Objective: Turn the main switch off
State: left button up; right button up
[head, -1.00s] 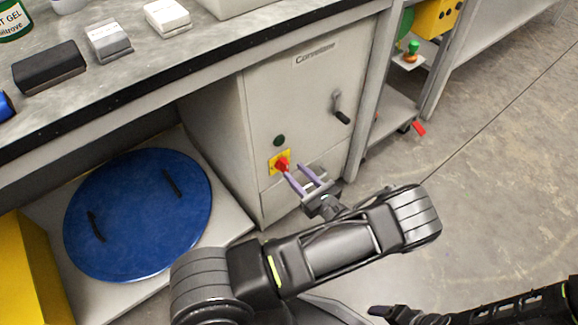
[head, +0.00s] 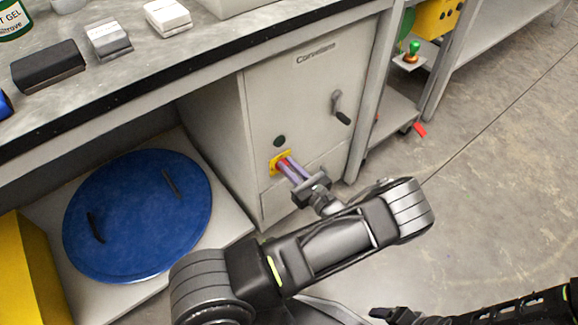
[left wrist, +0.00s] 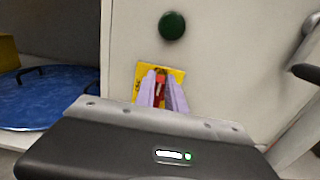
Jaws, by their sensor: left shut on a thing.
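The main switch is a red knob (left wrist: 160,86) on a yellow plate (head: 275,164), low on the front of the grey cabinet (head: 301,100). The yellow plate also shows in the left wrist view (left wrist: 147,69), tilted a little. My left gripper (head: 287,166) reaches the knob with its two pale purple fingers, one on each side, and is shut on it. The fingers hide most of the knob in the head view. In the left wrist view the red shows between the fingers (left wrist: 161,90). My right gripper (head: 385,313) is at the bottom edge, and its jaw state is unclear.
A dark green round button (head: 279,141) sits just above the switch. A black-gripped door handle (head: 340,108) stands out on the cabinet's right side. The worktop's black edge (head: 200,73) overhangs the cabinet. A blue round lid (head: 137,215) lies at the left.

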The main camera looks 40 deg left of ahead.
pick_arm(q)
jog(key=shift+s+n, duration=0.1)
jog(key=shift+n, duration=0.4)
grip_shut()
jog(key=n, duration=0.3)
jog(key=shift+s+a, duration=0.15)
jog(key=shift+s, duration=0.25)
jog(key=n, duration=0.4)
jog(key=shift+s+a+f+n, duration=0.1)
jog(key=shift+s+f+n, duration=0.3)
jog(key=n, duration=0.3)
jog(key=f+n, duration=0.1)
jog(key=shift+s+a+n, duration=0.1)
jog(key=shift+s+n, duration=0.2)
jog(key=n, duration=0.2)
jog(key=f+n, duration=0.1)
jog(key=n, duration=0.1)
jog(key=shift+s+n, duration=0.1)
jog(key=shift+n, duration=0.2)
jog(key=o, duration=0.7)
grip_release()
